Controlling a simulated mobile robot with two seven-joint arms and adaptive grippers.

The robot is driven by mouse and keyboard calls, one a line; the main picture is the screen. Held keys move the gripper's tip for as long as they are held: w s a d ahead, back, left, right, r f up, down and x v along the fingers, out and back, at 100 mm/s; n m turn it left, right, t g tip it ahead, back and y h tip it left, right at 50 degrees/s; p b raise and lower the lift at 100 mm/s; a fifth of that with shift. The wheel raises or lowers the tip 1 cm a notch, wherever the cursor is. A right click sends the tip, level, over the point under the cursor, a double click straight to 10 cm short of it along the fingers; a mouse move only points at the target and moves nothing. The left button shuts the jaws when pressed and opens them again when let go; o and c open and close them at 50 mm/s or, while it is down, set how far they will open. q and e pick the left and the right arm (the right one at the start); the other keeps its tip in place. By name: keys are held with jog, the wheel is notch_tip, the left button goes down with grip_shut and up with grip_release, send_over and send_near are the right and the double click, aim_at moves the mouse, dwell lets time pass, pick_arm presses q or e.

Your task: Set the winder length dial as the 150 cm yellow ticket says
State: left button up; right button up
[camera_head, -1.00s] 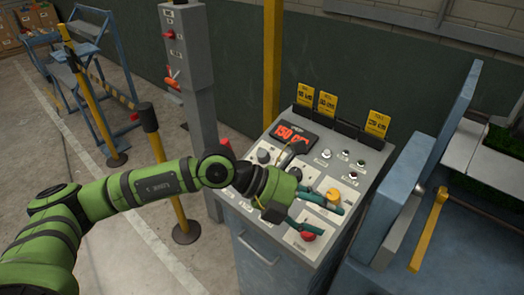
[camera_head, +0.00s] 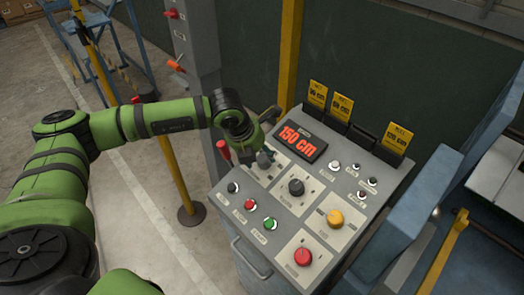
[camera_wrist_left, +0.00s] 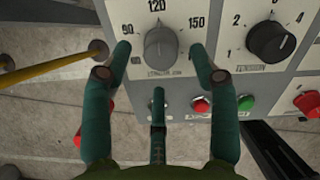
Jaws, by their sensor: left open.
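The winder length dial (camera_wrist_left: 160,45) is a grey knob with marks 90, 120 and 150 in the left wrist view. My left gripper (camera_wrist_left: 160,58) is open, with one finger on each side of the dial; I cannot tell whether they touch it. In the head view my left gripper (camera_head: 262,152) is at the panel's upper left and mostly hides the dial. The dial's pointer direction is not clear. The display (camera_head: 300,142) reads 150 cm in red. Yellow tickets stand behind the panel: left (camera_head: 317,94), middle (camera_head: 341,106) and right (camera_head: 397,138); their print is small. My right gripper is not in view.
The grey console (camera_head: 290,205) also carries a black knob (camera_head: 296,187), a yellow knob (camera_head: 335,218), a red button (camera_head: 303,257) and a green button (camera_head: 270,224). A red-handled lever (camera_head: 223,150) is close beside my left gripper. A yellow post (camera_head: 172,165) stands left of the console.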

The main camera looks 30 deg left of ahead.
pick_arm(q)
jog(key=shift+x, duration=1.1)
jog(key=shift+w+f, duration=0.2)
jog(key=shift+w, duration=0.05)
jog(key=c, duration=1.1)
jog(key=shift+r, duration=0.1)
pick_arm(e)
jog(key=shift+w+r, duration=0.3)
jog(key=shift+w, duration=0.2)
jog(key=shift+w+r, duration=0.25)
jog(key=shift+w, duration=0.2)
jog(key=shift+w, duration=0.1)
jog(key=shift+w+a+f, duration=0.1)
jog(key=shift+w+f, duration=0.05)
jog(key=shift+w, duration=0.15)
